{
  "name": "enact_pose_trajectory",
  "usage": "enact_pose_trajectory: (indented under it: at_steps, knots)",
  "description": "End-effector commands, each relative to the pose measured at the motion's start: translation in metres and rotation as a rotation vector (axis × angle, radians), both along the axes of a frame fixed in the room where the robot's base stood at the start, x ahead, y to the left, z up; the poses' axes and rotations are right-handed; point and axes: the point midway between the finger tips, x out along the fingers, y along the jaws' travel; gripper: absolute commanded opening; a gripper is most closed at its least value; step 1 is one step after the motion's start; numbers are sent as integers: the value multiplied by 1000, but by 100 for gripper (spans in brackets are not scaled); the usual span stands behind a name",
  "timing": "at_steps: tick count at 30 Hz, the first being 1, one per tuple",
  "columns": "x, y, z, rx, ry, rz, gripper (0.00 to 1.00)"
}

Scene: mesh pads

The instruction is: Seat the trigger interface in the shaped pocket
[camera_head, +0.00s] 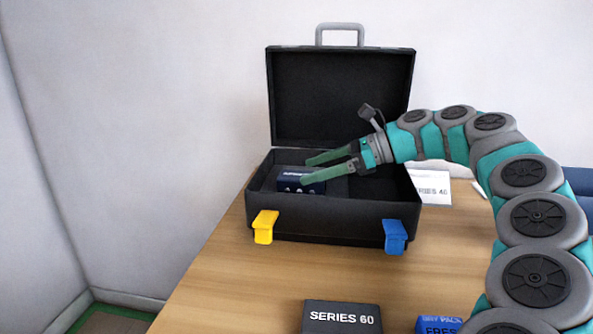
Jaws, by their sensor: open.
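An open black case (320,219) stands on the wooden table with its lid raised upright at the back. Inside it at the left sits a dark blue box (290,183) with pale lettering and a few light dots on its front; it looks like the trigger interface. My gripper (305,172) reaches into the case from the right. Its two green fingers are apart, one behind and one in front near the box's right part. I cannot tell whether they touch it. The pocket under the box and the case floor are mostly hidden.
The case has a yellow latch (264,227) and a blue latch (395,236) at its front. A dark "SERIES 60" box (342,317) and a blue pack (438,325) lie at the front edge. A white "SERIES 40" card (432,188) lies right of the case.

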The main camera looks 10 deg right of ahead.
Motion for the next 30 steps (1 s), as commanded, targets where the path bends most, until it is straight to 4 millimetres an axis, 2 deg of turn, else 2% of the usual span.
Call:
enact_pose_trajectory:
  at_steps: [3,10,30]
  knots:
    - [-7,-22,9,0,-4,-6,100]
    - [-17,-44,19,0,-3,-4,100]
    - [-21,-48,22,-3,-4,3,100]
